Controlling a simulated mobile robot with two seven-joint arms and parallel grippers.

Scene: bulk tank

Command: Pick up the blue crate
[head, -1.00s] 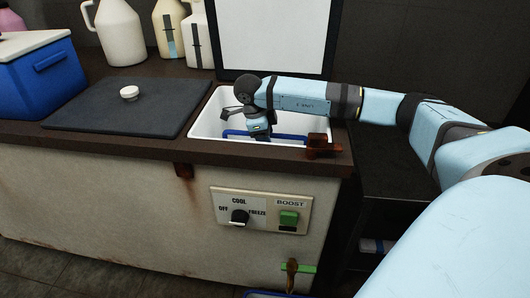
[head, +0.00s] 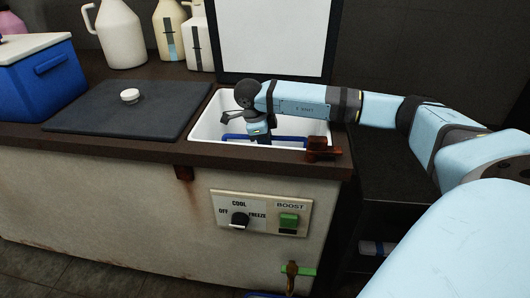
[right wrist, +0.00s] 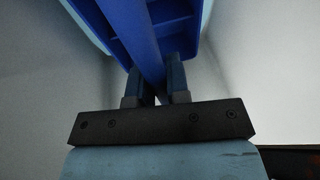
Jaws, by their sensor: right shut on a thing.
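The blue crate (head: 290,137) sits inside the white basin set into the tank top; only its upper blue rim shows in the head view. My right gripper (head: 260,140) reaches down into the basin from above. In the right wrist view, my right gripper (right wrist: 156,80) has its two fingers on either side of a blue bar or wall of the crate (right wrist: 128,25) and is shut on it. Ribbed blue compartments show beside that bar. The crate's lower part is hidden in the head view. My left gripper is not in view.
A blue cooler with a white lid (head: 45,70) stands at the left. A dark lid with a white knob (head: 130,95) lies beside the basin (head: 205,128). Several jugs stand behind. A rusty brown latch (head: 322,150) sits at the basin's front right edge.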

